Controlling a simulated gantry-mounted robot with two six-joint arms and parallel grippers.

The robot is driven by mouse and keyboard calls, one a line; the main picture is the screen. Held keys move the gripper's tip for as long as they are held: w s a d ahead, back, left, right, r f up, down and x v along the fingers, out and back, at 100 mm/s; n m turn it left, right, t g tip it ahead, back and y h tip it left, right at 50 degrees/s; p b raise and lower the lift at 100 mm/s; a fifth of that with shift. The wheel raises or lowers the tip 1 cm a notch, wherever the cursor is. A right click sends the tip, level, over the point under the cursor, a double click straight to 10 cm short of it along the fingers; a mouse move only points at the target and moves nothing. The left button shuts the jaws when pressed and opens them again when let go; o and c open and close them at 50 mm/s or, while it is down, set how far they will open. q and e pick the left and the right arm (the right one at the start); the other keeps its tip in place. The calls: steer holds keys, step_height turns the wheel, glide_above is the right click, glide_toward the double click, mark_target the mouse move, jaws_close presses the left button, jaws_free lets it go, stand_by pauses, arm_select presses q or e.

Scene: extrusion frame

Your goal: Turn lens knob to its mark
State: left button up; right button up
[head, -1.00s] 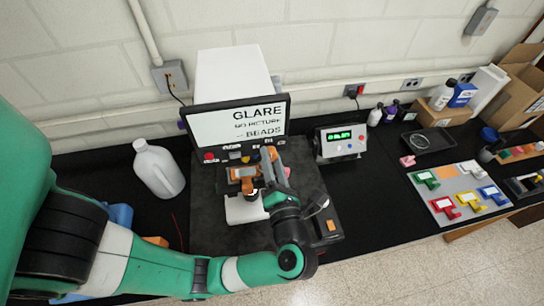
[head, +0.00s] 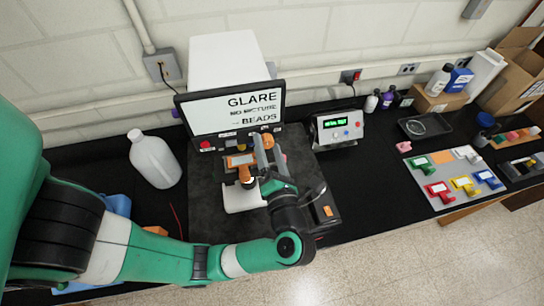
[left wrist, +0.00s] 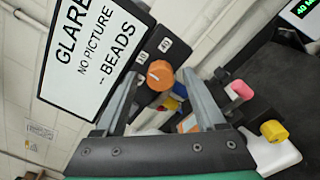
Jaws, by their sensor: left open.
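An orange knob with a pale line on its face (left wrist: 160,75) stands out from a dark panel with small white number labels beside it. It also shows in the head view (head: 267,141), just below the monitor. My left gripper (left wrist: 158,82) is open, with one finger on each side of the knob as seen in the left wrist view. I cannot tell whether the fingers touch it. In the head view the left gripper (head: 266,146) reaches up to the knob and partly covers the device around it. My right gripper is not in view.
The monitor (head: 233,110) reads "GLARE NO PICTURE -- BEADS". A yellow knob (left wrist: 273,131) and a pink piece (left wrist: 242,90) lie to the right in the wrist view. A white jug (head: 155,160) stands left, and a display box (head: 338,130) stands right.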

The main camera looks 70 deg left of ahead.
arm_select(q)
steer(key=s+d+b, duration=0.1)
steer(key=d+b, duration=0.1)
steer(key=d, duration=0.9)
steer(key=shift+s+d, duration=0.1)
